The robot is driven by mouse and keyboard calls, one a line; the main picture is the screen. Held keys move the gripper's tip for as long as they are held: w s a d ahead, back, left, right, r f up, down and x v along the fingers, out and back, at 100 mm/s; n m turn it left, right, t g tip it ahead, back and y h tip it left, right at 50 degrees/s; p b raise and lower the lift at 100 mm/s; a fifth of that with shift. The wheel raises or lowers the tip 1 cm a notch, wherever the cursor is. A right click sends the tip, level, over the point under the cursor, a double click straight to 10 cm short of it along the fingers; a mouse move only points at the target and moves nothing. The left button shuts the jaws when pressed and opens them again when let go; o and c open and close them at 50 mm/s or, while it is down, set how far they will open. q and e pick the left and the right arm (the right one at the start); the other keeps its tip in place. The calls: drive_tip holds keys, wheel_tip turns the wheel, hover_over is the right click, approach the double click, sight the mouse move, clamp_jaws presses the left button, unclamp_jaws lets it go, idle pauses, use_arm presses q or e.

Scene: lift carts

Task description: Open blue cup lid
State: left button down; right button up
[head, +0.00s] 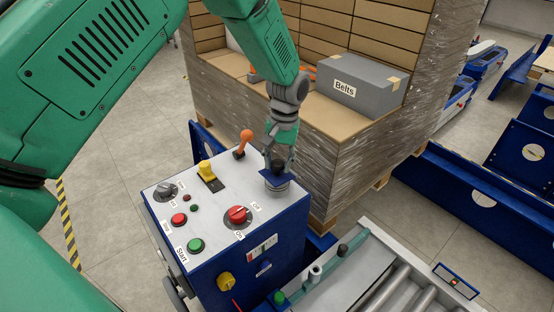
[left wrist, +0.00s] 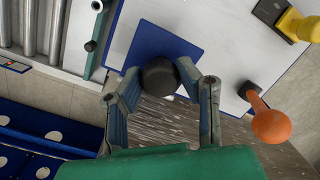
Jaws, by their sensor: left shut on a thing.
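A dark blue square lid (head: 262,172) sits at the back right corner of the control box, above a short grey round cup (head: 277,189). In the left wrist view the blue lid (left wrist: 165,43) lies flat-looking under a round black knob (left wrist: 160,77). My left gripper (head: 278,163) comes down from above and is shut on the black knob. Its two fingers (left wrist: 158,78) stand on either side of the knob in the left wrist view. The gripper partly hides the lid and knob in the head view. My right gripper is not in view.
The control box top (head: 215,225) carries an orange-knobbed lever (head: 245,138), a yellow switch (head: 206,171), a red rotary knob (head: 238,214) and push buttons. A wrapped pallet with a grey Belts box (head: 362,88) stands behind. A roller conveyor (head: 400,290) is at the lower right.

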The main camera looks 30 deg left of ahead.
use_arm(q)
drive_tip(key=shift+w+r+g, duration=0.15)
drive_tip(key=shift+w+g, duration=0.15)
drive_tip(key=shift+w+d+g+y+p, duration=0.2)
drive_tip(key=shift+w+g+y+p, duration=0.2)
drive_tip(key=shift+g, duration=0.3)
drive_tip(key=shift+w+d+g+y+b, duration=0.15)
drive_tip(key=shift+w+g+y+b, duration=0.15)
drive_tip(key=shift+g+b, duration=0.5)
drive_tip(key=shift+w+d+r+g+b, duration=0.15)
drive_tip(key=shift+w+g+b, duration=0.1)
drive_tip(key=shift+g+b, duration=0.3)
drive_tip(key=shift+r, duration=0.1)
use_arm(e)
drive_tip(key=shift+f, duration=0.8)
